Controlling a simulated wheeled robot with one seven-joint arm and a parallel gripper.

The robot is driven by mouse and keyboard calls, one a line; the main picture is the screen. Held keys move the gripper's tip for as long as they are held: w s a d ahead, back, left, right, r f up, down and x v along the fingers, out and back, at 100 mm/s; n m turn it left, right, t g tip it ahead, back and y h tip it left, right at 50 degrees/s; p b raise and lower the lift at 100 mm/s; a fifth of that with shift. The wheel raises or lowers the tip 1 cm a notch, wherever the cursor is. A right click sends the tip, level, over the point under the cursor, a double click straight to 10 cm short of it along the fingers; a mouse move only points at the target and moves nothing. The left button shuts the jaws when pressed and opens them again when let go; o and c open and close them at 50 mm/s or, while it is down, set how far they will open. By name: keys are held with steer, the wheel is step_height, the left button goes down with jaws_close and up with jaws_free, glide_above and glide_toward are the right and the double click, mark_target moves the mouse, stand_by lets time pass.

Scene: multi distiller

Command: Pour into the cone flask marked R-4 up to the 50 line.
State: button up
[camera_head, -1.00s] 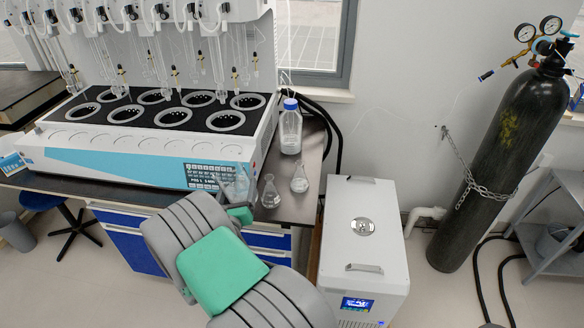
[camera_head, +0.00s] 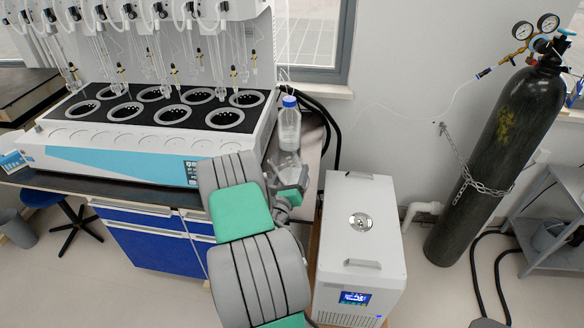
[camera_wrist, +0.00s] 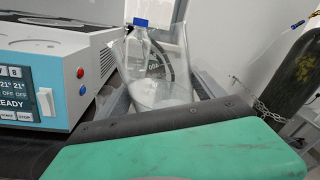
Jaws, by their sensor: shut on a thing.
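My gripper (camera_head: 290,190) is at the right end of the bench, shut on a clear glass beaker (camera_head: 284,165). A green pad of my gripper fills the bottom of that view. The cone flasks cannot be made out clearly in the head view, hidden by my arm and gripper. No R-4 label or 50 line is readable.
A blue-capped bottle (camera_head: 289,125) stands just behind the beaker, close to it. The multi distiller (camera_head: 120,150) fills the bench to the left. A white floor unit (camera_head: 361,245) stands right of the bench. A chained gas cylinder (camera_head: 500,150) stands farther right.

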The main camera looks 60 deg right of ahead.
steer(key=shift+w+d+r+n+t, duration=0.2)
steer(key=shift+d+r+n+t, duration=0.1)
steer(key=shift+d+r+n, duration=0.3)
steer(key=f+n, duration=0.1)
steer(key=f+n+b, duration=0.1)
steer(key=n, duration=0.1)
steer(key=f+n, duration=0.1)
steer(key=shift+s+d, duration=0.25)
steer(key=shift+s, duration=0.15)
steer(key=shift+r+n, duration=0.15)
steer(key=shift+n, duration=0.25)
steer(key=shift+r, duration=0.1)
steer(key=shift+a+n+p, duration=0.1)
steer(key=shift+n+p, duration=0.25)
steer(key=shift+n, duration=0.05)
steer(key=shift+r, duration=0.15)
steer(key=shift+r+n+p, duration=0.2)
steer(key=shift+n+p, duration=0.2)
steer(key=shift+p, duration=0.25)
steer(key=shift+r, duration=0.1)
